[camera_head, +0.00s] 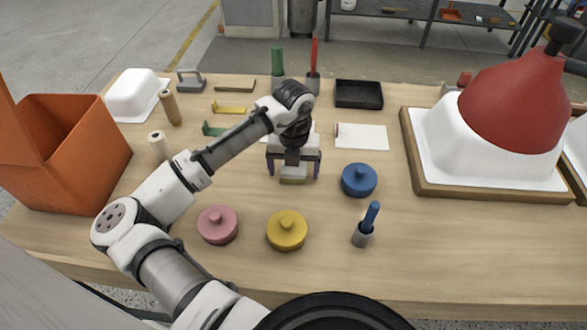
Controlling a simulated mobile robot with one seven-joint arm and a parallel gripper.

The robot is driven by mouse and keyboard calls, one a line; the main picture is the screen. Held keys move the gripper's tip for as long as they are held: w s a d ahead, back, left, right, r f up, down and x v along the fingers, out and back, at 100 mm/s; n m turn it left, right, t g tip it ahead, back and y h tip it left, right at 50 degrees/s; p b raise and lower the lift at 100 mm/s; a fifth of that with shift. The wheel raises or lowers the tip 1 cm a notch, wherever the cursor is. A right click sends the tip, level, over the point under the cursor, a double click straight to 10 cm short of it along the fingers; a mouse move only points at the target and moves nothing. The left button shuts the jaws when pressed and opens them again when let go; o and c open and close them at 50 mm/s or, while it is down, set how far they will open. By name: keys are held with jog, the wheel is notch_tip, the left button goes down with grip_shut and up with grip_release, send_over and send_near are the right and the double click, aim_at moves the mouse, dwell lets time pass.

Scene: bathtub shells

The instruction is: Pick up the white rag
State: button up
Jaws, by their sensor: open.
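My gripper (294,169) is over the middle of the table, pointing down, with its two fingers spread apart. A small pale piece with a beige lower edge (292,180) shows between and just below the fingers; I cannot tell whether it is the rag or whether the fingers touch it. A flat white sheet (362,137) lies to the right of the gripper, with a small dark red item at its left end. It may be the white rag or paper. Another white patch behind the gripper is mostly hidden by my arm.
A blue lidded disc (359,180) is close right of the gripper. Yellow (287,230) and pink (218,225) discs and a blue-handled tool (367,224) stand in front. An orange bin (75,150) is left. A white shell with a red cone (513,105) is right. A black tray (358,94) is behind.

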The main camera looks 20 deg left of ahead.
jog(key=shift+f, duration=0.1)
jog(key=shift+c, duration=0.5)
jog(key=c, duration=0.9)
jog(key=shift+c, duration=0.3)
